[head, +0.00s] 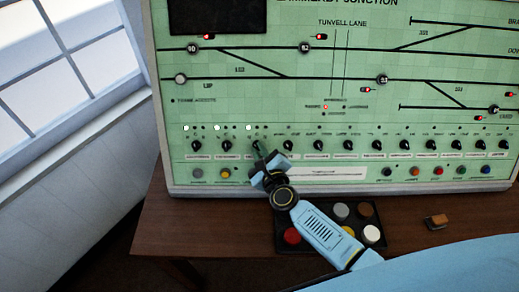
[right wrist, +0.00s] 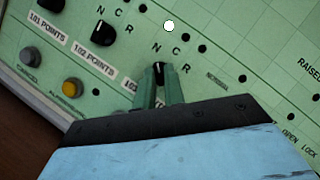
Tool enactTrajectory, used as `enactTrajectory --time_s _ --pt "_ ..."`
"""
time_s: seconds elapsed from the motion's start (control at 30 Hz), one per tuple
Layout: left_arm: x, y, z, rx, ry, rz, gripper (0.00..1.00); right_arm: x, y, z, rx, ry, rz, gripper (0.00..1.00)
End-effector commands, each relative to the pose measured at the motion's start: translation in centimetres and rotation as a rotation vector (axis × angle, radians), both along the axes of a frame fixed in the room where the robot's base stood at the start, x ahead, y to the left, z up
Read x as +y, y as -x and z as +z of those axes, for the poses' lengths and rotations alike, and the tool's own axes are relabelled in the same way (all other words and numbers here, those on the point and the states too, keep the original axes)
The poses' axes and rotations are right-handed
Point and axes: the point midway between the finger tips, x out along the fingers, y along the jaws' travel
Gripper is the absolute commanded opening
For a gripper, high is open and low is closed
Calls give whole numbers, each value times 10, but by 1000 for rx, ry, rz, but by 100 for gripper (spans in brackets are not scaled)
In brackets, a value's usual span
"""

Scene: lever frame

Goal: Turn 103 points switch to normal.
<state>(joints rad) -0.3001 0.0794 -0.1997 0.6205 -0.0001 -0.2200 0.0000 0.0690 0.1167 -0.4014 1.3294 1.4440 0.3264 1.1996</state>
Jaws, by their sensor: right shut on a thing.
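The panel's points switches are black knobs in a row. My right gripper (head: 258,150) is shut on the third knob from the left, and its fingers also show in the right wrist view (right wrist: 160,85). That knob (right wrist: 158,69) has a white pointer line aimed toward its N mark. The label below it is mostly covered by the fingers, so its number cannot be read surely. A white lamp (right wrist: 168,26) is lit above its N mark. The second knob (right wrist: 102,33) to its left also points toward N. My left gripper is not in view.
The green control panel (head: 300,110) stands on a brown wooden table (head: 160,215). More knobs run right along the row, with coloured buttons below. A black tray (head: 360,240) with coloured round pieces and a small orange-brown block (head: 436,221) lie in front. A window is left.

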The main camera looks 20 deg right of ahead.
Motion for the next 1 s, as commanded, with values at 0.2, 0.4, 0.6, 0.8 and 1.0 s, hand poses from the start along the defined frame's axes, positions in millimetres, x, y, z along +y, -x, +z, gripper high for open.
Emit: enactTrajectory --time_s 0.2,0.4,0.6,0.8,1.0 --pt "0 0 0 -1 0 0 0 0 0 -1 0 5 1 0" --pt "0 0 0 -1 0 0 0 0 0 -1 0 5 1 23" --pt "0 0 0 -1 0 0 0 0 0 0 0 4 1 33" --pt "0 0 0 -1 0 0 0 0 2 0 1 2 1 33" --pt "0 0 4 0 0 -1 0 -1 24 2 3 2 1 33"
